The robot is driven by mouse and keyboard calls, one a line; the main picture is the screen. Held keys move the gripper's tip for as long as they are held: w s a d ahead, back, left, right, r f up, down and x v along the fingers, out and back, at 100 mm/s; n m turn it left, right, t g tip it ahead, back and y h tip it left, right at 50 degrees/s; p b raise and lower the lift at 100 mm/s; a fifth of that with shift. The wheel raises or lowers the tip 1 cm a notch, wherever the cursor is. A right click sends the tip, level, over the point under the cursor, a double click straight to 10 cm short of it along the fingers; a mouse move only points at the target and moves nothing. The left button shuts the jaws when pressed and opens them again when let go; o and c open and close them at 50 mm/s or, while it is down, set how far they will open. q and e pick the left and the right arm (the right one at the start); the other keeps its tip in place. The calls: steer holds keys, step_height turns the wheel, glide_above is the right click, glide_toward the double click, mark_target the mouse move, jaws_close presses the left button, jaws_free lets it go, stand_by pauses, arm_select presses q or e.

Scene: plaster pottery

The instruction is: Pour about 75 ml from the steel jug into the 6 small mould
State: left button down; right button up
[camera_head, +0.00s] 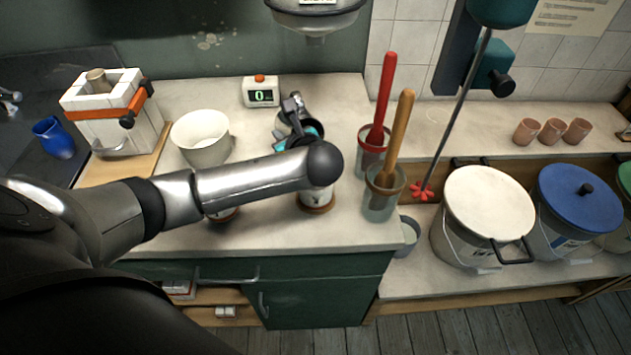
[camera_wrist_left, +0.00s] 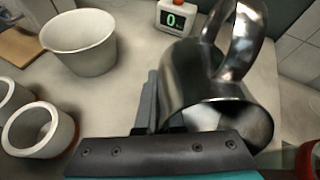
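My left gripper (camera_head: 300,133) is above the counter, with its teal parts around the steel jug (camera_head: 292,108); it appears shut on the jug. In the left wrist view the jug (camera_wrist_left: 190,75) is tilted, its handle up and its open mouth toward the camera. A dark grey finger (camera_wrist_left: 149,104) lies against its side; the other finger is hidden. No stream shows. One white round mould with a brown band (camera_head: 317,199) stands below my wrist. Another (camera_head: 224,214) is mostly behind my arm. The wrist view shows two ring-topped moulds (camera_wrist_left: 40,130) (camera_wrist_left: 8,95). My right gripper is not in view.
A white bucket (camera_head: 202,137) stands left of the jug. A display box (camera_head: 261,92) behind reads 0. Two pots with red and wooden-handled tools (camera_head: 382,200) stand at the counter's right edge. A strapped block mould (camera_head: 113,108) stands far left.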

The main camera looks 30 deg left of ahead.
mark_target(284, 129)
arm_select(q)
steer(key=shift+r+t+b, duration=0.3)
steer(key=shift+b, duration=0.55)
steer(key=shift+r+t+y+b, duration=0.3)
steer(key=shift+y+b, duration=0.2)
steer(key=shift+b, duration=0.35)
steer(key=shift+s+d, duration=0.1)
steer(key=shift+r+y+p, duration=0.25)
steer(key=shift+y+p, duration=0.15)
stand_by(0.8)
steer(key=shift+r+t+y, duration=0.25)
steer(key=shift+t+y, duration=0.05)
steer(key=shift+t, duration=0.1)
stand_by(0.7)
steer(key=shift+w+a+r+p, duration=0.15)
steer(key=shift+w+a+p, duration=0.15)
steer(key=shift+p, duration=0.1)
steer(key=shift+s+r+t+y, duration=0.1)
steer(key=shift+r+t+y, duration=0.15)
steer(key=shift+t+y, duration=0.2)
stand_by(0.7)
